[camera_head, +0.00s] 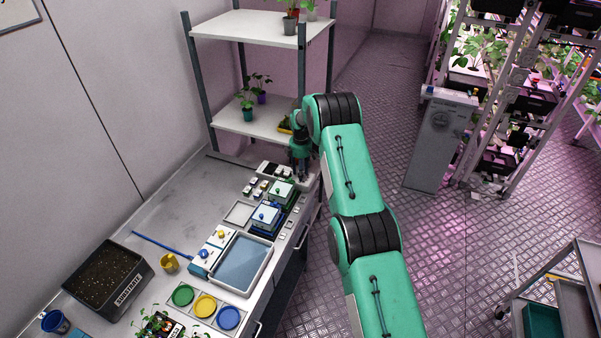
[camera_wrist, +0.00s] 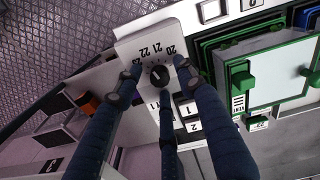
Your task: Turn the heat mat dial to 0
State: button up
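In the wrist view a small black round dial (camera_wrist: 160,76) sits on a white panel (camera_wrist: 133,46) printed with numbers around 20 to 23. I cannot read a 0 or any heat mat label, and where the dial points is unclear. My gripper (camera_wrist: 159,70) has its dark fingers spread, with one tip left of the dial, one right of it and a third below it. No firm contact with the dial shows. In the head view my gripper (camera_head: 303,173) is low over the bench's far right end, and my arm hides part of that area.
A shelf rack (camera_head: 248,122) with plants rises behind my gripper.

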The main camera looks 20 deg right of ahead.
grip_shut()
jog(key=shift+f+m+b, duration=0.1)
jog(key=shift+m+b, duration=0.3)
jog(key=m+b, duration=0.2)
jog(key=m, duration=0.1)
jog(key=shift+f+b, duration=0.1)
jog(key=shift+b, duration=0.2)
jog(key=m+b, duration=0.2)
jog(key=m, duration=0.2)
jog(key=shift+m, duration=0.4)
jog(key=m+b, duration=0.1)
jog(key=m, duration=0.3)
jog(key=shift+m+b, duration=0.3)
jog(key=shift+b, duration=0.1)
jog(key=m, duration=0.2)
jog(key=m+b, duration=0.1)
jog(key=m, duration=0.1)
jog(key=shift+r+m, duration=0.2)
jog(key=shift+m, duration=0.2)
